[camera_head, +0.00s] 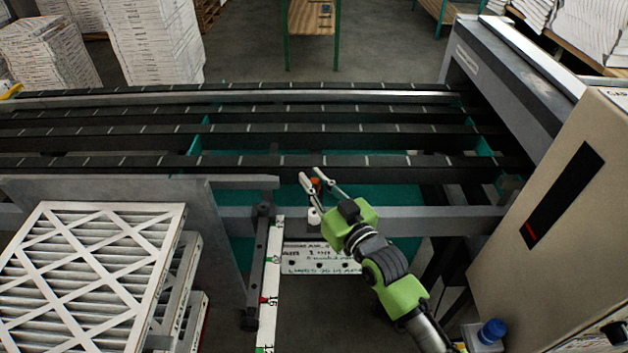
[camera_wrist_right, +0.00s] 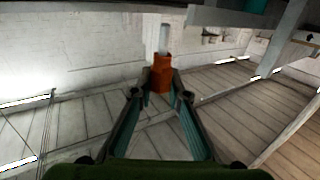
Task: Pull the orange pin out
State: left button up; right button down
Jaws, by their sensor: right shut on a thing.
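The orange pin (camera_wrist_right: 161,72) stands between the fingertips of my right gripper (camera_wrist_right: 161,92) in the right wrist view, with a pale shaft above its orange part. My right gripper is shut on it. In the head view the orange pin (camera_head: 316,186) is a small spot between the fingers of my right gripper (camera_head: 311,179), by the machine's front rail. A small white cylinder (camera_head: 314,215) sits just below it. Whether the pin is still seated in a hole cannot be told. My left gripper is not in view.
A marked white ruler (camera_head: 270,290) on a dark bar runs toward me, left of my right arm. Framed filters (camera_head: 90,270) are stacked at the left. A beige machine cabinet (camera_head: 560,220) stands at the right, with a blue-capped container (camera_head: 491,332) below. Dark conveyor rails (camera_head: 250,161) cross behind.

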aim_at(314, 180)
jog(key=shift+r+p, duration=3.95)
jog(key=shift+r, duration=0.5)
jog(key=shift+f, duration=0.1)
